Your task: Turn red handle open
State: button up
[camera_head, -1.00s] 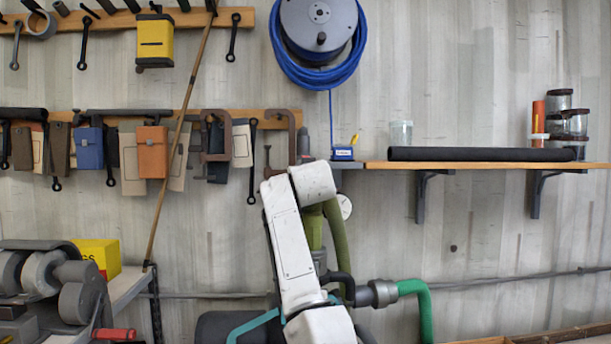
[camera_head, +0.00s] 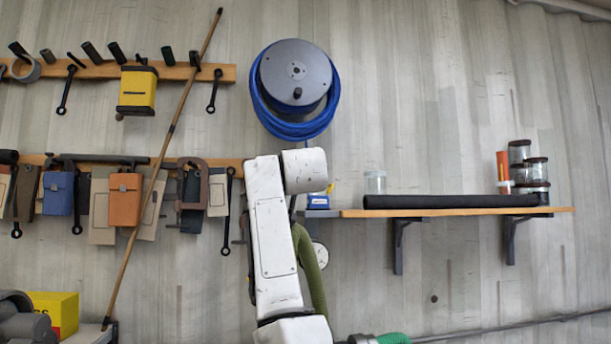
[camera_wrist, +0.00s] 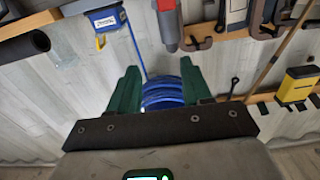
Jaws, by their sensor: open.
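My gripper (camera_wrist: 159,64) shows in the wrist view with its two green fingers apart and nothing between them. Beyond the fingers is a coil of blue hose (camera_wrist: 163,92) on the wall. A red and grey item (camera_wrist: 169,24) hangs at the top of the wrist view, past the fingertips; I cannot tell whether it is the task's red handle. No red handle can be made out in the head view now. There my white arm (camera_head: 272,235) stands upright before the wall, and the gripper cannot be made out.
In the head view, a tool rack (camera_head: 215,73) is at left, with a long stick (camera_head: 165,150) leaning across it. A hose reel (camera_head: 296,72) hangs above my arm. A shelf (camera_head: 460,212) with jars (camera_head: 530,165) juts out at right.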

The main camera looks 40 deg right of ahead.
jog(key=s+a+r+b, duration=0.2)
jog(key=s+r, duration=0.1)
jog(key=s, duration=0.4)
jog(key=shift+s, duration=0.15)
jog(key=shift+a, duration=0.2)
